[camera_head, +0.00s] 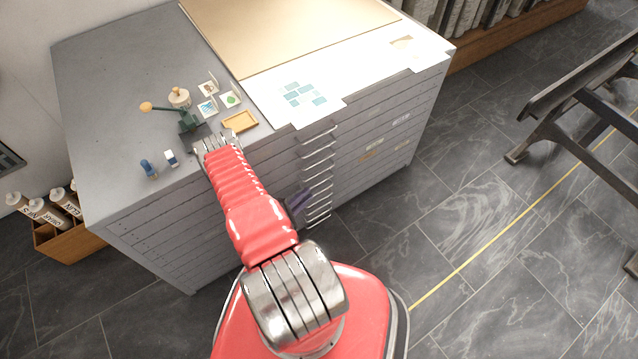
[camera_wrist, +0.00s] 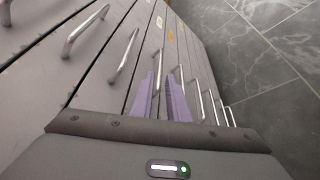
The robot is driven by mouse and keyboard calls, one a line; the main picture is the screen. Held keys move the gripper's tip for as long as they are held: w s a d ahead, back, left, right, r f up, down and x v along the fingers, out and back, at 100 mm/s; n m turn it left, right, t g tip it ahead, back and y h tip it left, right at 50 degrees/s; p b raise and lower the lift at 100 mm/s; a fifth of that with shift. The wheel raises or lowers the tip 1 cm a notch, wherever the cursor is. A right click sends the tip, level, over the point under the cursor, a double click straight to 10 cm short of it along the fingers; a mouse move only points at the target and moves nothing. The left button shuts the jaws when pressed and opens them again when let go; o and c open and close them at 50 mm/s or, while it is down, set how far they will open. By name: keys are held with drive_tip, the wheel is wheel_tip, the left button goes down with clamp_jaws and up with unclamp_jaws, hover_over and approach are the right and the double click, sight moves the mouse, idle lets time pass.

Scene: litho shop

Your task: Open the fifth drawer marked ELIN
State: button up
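The grey drawer cabinet (camera_head: 150,215) has several shallow drawers, each with a metal bar handle (camera_head: 318,150) in one column. All drawers look shut. Small white and yellow labels (camera_head: 372,142) sit on some fronts, but I cannot read ELIN on any. My gripper (camera_head: 303,198) is at the lower part of the handle column. In the wrist view its two purple fingers (camera_wrist: 165,97) stand slightly apart, pointing at the drawer fronts. A handle (camera_wrist: 158,66) appears between or just beyond them; contact is unclear. Another handle (camera_wrist: 198,100) lies just right of the fingers.
A crate of rolls (camera_head: 75,242) stands left. A dark metal-legged table (camera_head: 575,95) stands right, with open floor between.

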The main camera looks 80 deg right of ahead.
drive_tip(key=shift+x, duration=4.55)
drive_tip(key=shift+c, duration=0.5)
clamp_jaws()
drive_tip(key=shift+s+a+f, duration=0.1)
drive_tip(key=shift+a, duration=0.05)
